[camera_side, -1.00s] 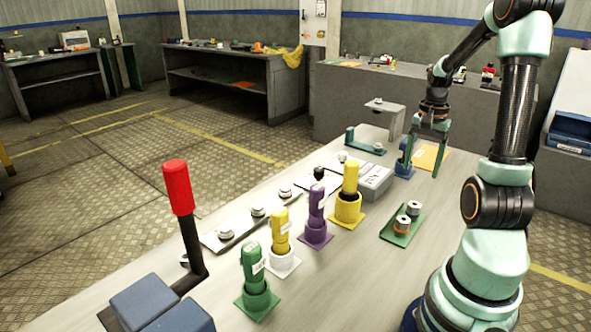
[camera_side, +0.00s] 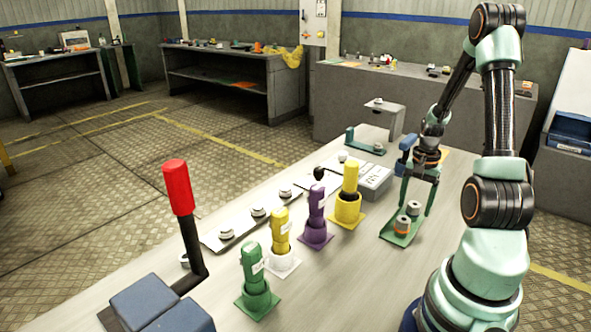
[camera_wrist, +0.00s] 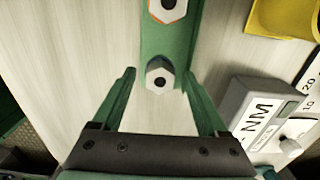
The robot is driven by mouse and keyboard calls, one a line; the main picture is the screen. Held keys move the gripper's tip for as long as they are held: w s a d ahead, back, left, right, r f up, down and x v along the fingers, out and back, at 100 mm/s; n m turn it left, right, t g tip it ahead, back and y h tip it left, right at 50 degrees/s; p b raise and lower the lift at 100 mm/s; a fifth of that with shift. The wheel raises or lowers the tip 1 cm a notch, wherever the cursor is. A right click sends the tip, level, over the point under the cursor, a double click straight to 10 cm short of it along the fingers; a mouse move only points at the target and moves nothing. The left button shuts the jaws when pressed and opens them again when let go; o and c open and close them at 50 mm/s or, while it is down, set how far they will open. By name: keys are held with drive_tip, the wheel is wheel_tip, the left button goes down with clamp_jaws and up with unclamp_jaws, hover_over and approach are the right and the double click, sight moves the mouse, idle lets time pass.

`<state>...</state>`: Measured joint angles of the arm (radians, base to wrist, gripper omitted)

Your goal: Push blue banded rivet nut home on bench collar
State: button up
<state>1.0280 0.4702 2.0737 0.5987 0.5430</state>
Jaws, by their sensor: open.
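Two hex nuts stand on a green plate (camera_side: 393,238). The nearer nut (camera_side: 402,225) has an orange band. The farther, pale grey nut (camera_side: 413,208) has a band I cannot make out clearly. No blue band is clear on any nut, and I cannot tell which part is the bench collar. My gripper (camera_side: 415,209) is open and points down, its fingers on either side of the farther nut. In the wrist view that nut (camera_wrist: 160,77) lies between the fingertips (camera_wrist: 161,76), with gaps on both sides. I cannot tell whether the tips are level with it.
Yellow (camera_side: 350,181), purple (camera_side: 316,206) and green (camera_side: 252,265) handles stand in holders left of the plate. A red-topped lever (camera_side: 178,187) rises at the front left. Bare bench lies in front of the plate.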

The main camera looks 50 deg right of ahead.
drive_tip(key=shift+f, duration=0.2)
clamp_jaws()
drive_tip(key=shift+r, duration=0.1)
